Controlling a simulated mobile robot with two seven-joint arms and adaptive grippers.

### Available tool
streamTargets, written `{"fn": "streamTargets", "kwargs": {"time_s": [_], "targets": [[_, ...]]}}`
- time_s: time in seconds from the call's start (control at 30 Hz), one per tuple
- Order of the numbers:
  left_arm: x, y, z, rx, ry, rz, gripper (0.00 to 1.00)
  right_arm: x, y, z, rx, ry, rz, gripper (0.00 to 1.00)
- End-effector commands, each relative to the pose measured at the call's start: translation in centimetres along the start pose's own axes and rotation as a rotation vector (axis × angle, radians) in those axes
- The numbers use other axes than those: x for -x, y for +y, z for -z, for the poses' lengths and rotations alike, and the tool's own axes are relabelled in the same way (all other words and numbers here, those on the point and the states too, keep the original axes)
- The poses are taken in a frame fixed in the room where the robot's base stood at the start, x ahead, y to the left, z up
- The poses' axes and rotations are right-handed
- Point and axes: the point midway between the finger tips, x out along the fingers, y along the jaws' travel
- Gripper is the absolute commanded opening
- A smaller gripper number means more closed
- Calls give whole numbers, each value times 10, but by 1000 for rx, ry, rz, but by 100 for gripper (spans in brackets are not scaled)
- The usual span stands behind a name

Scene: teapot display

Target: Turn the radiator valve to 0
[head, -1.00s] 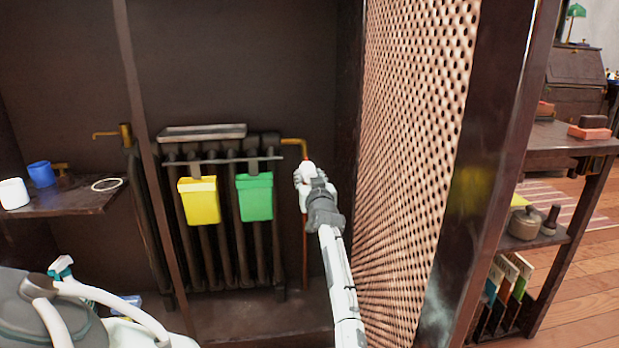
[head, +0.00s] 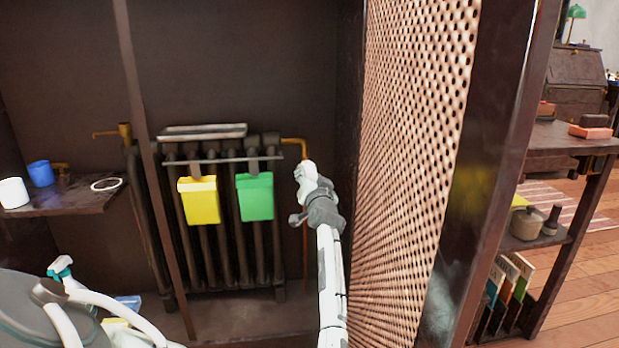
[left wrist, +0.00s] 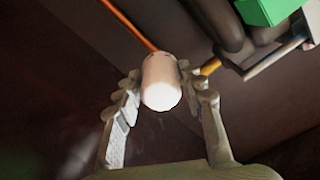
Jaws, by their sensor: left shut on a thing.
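The radiator valve (left wrist: 162,82) is a pale, rounded cylinder on the pipe beside the radiator (head: 225,262). In the left wrist view it sits between the two fingers of my left gripper (head: 308,192), which is shut on it. In the head view the gripper is right of the radiator, below the bend of the brass pipe (head: 294,141), and hides much of the valve. No number on the valve can be read. My right gripper is not in view.
A yellow container (head: 201,203) and a green one (head: 256,199) hang on the radiator's front. A perforated panel (head: 405,170) stands close on the arm's right. A shelf (head: 80,203) at left holds a white cup (head: 13,192) and a blue cup (head: 39,174).

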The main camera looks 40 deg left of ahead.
Motion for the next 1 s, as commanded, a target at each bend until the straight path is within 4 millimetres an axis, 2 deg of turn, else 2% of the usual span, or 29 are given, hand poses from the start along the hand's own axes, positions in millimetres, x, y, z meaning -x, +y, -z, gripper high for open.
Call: {"fn": "streamTargets", "kwargs": {"time_s": [0.4,1.0], "targets": [[0,0,0,-232,0,-1,10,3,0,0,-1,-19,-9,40],[0,0,0,-280,-1,-1,10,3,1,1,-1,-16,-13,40]]}}
